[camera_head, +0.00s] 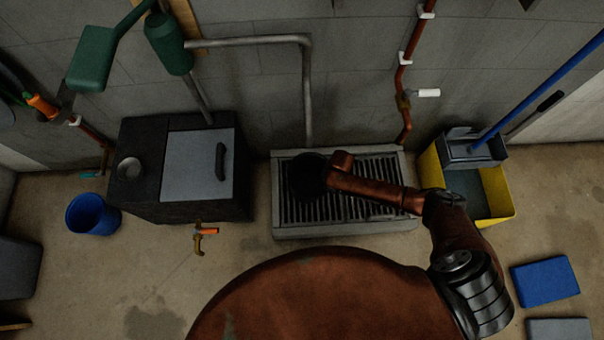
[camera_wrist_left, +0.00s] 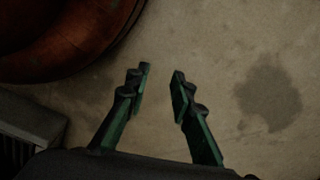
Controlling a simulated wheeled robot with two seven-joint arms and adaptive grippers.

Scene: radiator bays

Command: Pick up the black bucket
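A dark round shape that looks like the black bucket (camera_head: 308,180) stands on the slatted grate (camera_head: 345,232) in the head view. The end of my right arm (camera_head: 375,190) reaches over the grate and its tip overlaps the bucket's right side. The right fingers do not show clearly against the dark bucket and slats, so I cannot tell if they touch it. My left gripper (camera_wrist_left: 160,95) shows in the left wrist view. Its green fingers are apart with only bare floor between them. The left gripper cannot be made out in the head view.
A blue bucket (camera_head: 92,215) stands on the floor at the left, beside a dark box unit (camera_head: 200,165). A brass tap with an orange handle (camera_head: 203,235) is in front of that unit. A yellow mop bucket (camera_head: 505,210) stands right of the grate. Pipes run along the wall.

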